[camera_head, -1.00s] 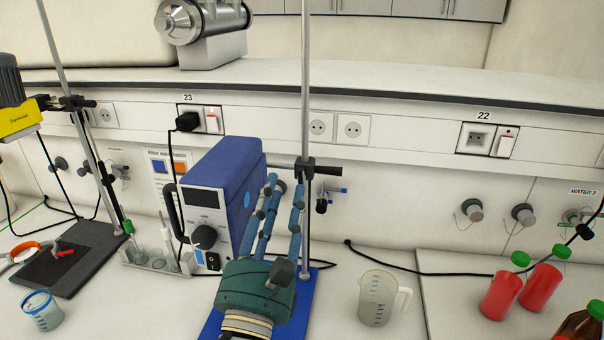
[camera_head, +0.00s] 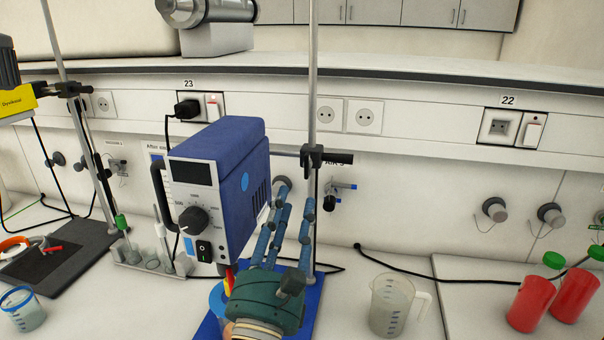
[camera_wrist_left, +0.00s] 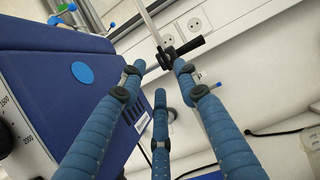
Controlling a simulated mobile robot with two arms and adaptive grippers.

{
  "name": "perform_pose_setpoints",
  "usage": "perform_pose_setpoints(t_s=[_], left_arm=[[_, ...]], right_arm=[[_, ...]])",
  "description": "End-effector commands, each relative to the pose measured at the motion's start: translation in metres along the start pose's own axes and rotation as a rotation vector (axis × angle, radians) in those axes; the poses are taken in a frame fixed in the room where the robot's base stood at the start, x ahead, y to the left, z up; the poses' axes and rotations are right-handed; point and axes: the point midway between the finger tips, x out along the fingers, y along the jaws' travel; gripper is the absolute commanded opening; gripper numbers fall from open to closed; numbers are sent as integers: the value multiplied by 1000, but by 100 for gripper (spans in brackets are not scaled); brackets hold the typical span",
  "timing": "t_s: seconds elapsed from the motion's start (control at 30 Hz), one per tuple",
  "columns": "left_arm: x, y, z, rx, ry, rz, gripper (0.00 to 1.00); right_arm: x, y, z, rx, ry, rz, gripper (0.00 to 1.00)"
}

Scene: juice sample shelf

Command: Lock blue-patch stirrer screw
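The blue-patch stirrer (camera_head: 225,170) is a blue box with a grey front panel, a knob and a switch. A blue oval patch (camera_head: 244,181) marks its side, also visible in the left wrist view (camera_wrist_left: 82,72). Behind it a metal rod (camera_head: 313,80) carries a black clamp with a dark bar-shaped screw handle (camera_head: 338,158); the clamp also shows in the wrist view (camera_wrist_left: 185,48). My left gripper (camera_head: 294,198), with three blue fingers, is open and empty beside the stirrer's right side, below the clamp. The fingers appear spread in the wrist view (camera_wrist_left: 156,75). My right gripper is not in view.
A clear jug (camera_head: 391,305) stands to the right, with red bottles (camera_head: 530,304) farther right. A holder with tubes (camera_head: 150,262) stands left of the stirrer. Farther left are another stand (camera_head: 88,150) and a small beaker (camera_head: 24,310). Wall valves (camera_head: 495,209) line the back.

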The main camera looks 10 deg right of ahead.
Motion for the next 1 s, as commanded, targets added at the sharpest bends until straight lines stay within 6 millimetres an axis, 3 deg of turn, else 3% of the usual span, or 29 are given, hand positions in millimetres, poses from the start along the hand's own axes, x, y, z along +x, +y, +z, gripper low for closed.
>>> perform_pose_setpoints(t_s=[0.3,0.5,0.9,1.0], left_arm=[[62,0,4,0,-2,2,32],[87,1,3,-1,-1,2,32],[94,1,1,-1,0,1,32],[94,1,1,-1,0,2,12]], right_arm=[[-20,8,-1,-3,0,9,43],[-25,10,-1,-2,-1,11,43],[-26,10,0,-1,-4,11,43],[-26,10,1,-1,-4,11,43]])
